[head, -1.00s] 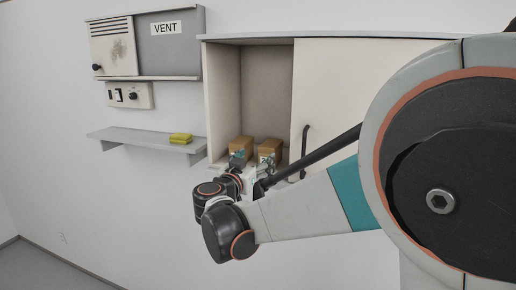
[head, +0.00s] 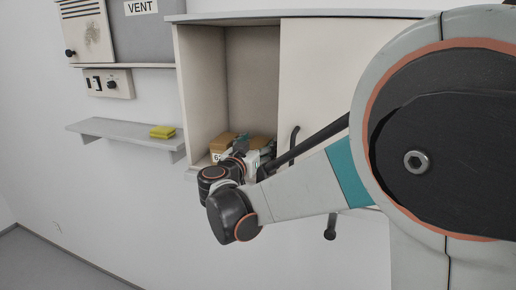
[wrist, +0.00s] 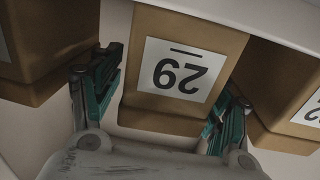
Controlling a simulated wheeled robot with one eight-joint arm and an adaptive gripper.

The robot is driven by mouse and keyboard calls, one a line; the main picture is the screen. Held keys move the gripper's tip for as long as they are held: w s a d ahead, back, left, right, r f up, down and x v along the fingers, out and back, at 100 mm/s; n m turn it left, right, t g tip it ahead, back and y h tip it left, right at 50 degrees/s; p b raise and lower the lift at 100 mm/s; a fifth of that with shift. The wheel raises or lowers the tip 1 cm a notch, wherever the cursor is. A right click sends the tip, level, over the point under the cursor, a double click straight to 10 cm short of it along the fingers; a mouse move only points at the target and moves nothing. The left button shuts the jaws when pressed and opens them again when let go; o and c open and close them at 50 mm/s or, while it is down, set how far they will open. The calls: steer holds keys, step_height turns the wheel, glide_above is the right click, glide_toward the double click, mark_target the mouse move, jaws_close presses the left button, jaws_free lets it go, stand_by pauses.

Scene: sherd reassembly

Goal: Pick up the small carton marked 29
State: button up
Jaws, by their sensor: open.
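The carton marked 29 (wrist: 185,62) is a brown box with a white label that reads upside down in the wrist view. It stands in the middle there, between two other cartons. My gripper (wrist: 168,88) is open, with one teal-and-black finger on each side of this carton; I cannot tell whether they touch it. In the head view my gripper (head: 254,160) is at the opening of the cupboard, in front of a carton (head: 260,141) that is mostly hidden and appears to be the one marked 29.
A neighbouring carton (wrist: 40,45) stands close on the left in the wrist view, another (wrist: 285,90) on the right. The cupboard (head: 202,90) has a door panel (head: 345,70) right of the opening. A shelf (head: 115,133) with a yellow sponge (head: 162,131) is at the left.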

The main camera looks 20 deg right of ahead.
steer(key=shift+w+d, duration=0.1)
steer(key=shift+w, duration=0.15)
steer(key=shift+s+a+r, duration=0.1)
steer(key=shift+s+a, duration=0.25)
steer(key=shift+s, duration=0.05)
steer(key=shift+c, duration=0.2)
steer(key=c, duration=0.4)
steer(key=shift+w+d, duration=0.15)
steer(key=shift+d, duration=0.05)
steer(key=c, duration=0.9)
steer(key=shift+a, duration=0.1)
